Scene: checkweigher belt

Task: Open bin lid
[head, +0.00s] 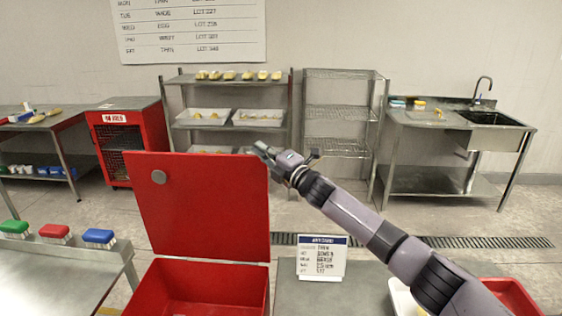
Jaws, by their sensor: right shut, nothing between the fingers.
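The red bin (163,293) stands at the bottom centre-left, its inside partly visible. My right arm comes in from the lower right. My left gripper is out of view.
A steel table (60,275) with green, red and blue brushes (98,237) is at left. A small printed sign (322,258) stands on a grey surface (345,300) right of the bin. A white tray (400,298) and a red container (513,296) are partly behind my arm.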

